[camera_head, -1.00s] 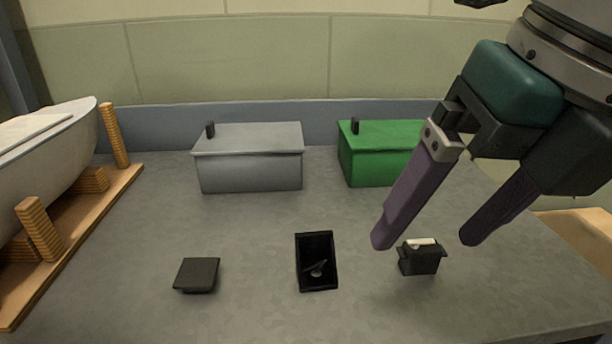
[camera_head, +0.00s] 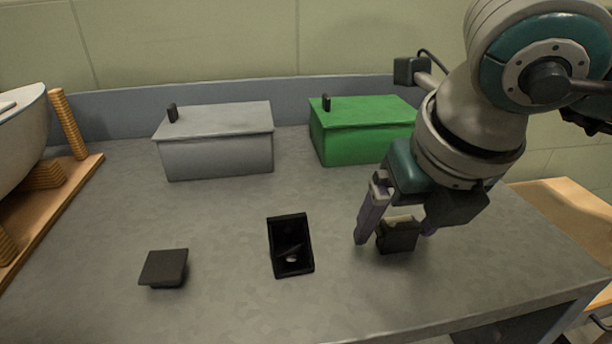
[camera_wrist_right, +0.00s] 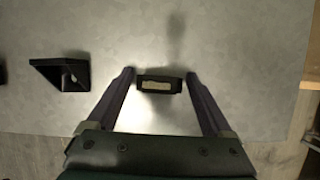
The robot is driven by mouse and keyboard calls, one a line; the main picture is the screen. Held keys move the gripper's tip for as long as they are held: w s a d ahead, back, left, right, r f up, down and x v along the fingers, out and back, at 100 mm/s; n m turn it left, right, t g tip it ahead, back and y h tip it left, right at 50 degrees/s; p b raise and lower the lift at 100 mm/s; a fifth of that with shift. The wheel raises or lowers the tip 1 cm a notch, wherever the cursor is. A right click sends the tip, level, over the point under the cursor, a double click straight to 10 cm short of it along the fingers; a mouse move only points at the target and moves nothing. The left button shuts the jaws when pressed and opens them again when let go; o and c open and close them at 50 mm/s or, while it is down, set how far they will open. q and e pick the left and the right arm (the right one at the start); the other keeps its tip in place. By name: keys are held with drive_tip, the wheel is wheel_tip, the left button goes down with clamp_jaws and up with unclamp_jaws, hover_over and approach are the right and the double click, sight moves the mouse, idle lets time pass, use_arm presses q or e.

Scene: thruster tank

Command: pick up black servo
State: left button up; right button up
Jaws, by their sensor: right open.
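The black servo (camera_head: 398,236) is a small dark box with a pale top, standing on the grey table near its right side. My right gripper (camera_head: 396,240) is open, pointing down, with one purple finger on each side of the servo. In the right wrist view the servo (camera_wrist_right: 159,84) lies between the two fingertips (camera_wrist_right: 160,76), with a gap showing on both sides. The lower part of my right finger is partly hidden behind the servo in the head view. My left gripper is not in view.
A black angled bracket (camera_head: 291,246) and a flat black piece (camera_head: 164,267) are on the table to the left. A grey box (camera_head: 217,150) and a green box (camera_head: 350,138) stand at the back. A boat model on a wooden stand (camera_head: 60,200) is at far left.

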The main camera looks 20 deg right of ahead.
drive_tip(key=shift+c, duration=0.2)
drive_tip(key=c, duration=1.1)
drive_tip(key=shift+r, duration=0.1)
